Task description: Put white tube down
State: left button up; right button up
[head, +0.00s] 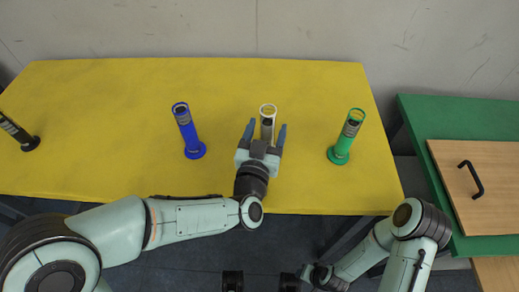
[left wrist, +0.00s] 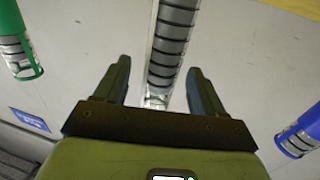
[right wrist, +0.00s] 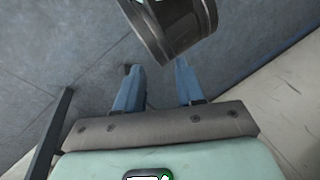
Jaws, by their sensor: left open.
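The white tube (head: 268,111) stands upright on the yellow table (head: 95,110), near its middle. My left gripper (head: 264,135) is open, with one finger on each side of the tube and a visible gap to each. In the left wrist view the tube, with its dark banded label (left wrist: 172,45), shows between the open fingers (left wrist: 158,78). The tube's base is hidden behind the gripper in the head view. My right gripper (right wrist: 158,90) is open and empty, low over the floor away from the table.
A blue tube (head: 188,132) stands left of the white tube and a green tube (head: 345,138) stands right of it. A black tube (head: 18,132) is at the far left. A green table (head: 460,118) with a wooden handled board (head: 495,165) is at the right.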

pick_arm(q)
jog(key=b+v, duration=0.2)
jog(key=v, duration=0.8)
jog(key=shift+s+b, duration=0.35)
jog(key=shift+b, duration=0.05)
pick_arm(e)
jog(key=shift+t+h, duration=0.3)
jog(key=shift+t, duration=0.3)
jog(key=shift+w+d+f, duration=0.35)
jog(key=shift+w+f, duration=0.15)
jog(key=shift+w, duration=0.2)
jog(key=shift+w+d+f, duration=0.4)
jog(key=shift+w+f, duration=0.05)
jog(key=shift+w, duration=0.25)
jog(key=shift+w+d+f, duration=0.35)
jog(key=shift+w+f, duration=0.15)
jog(key=shift+w, duration=0.2)
jog(key=shift+s, duration=0.1)
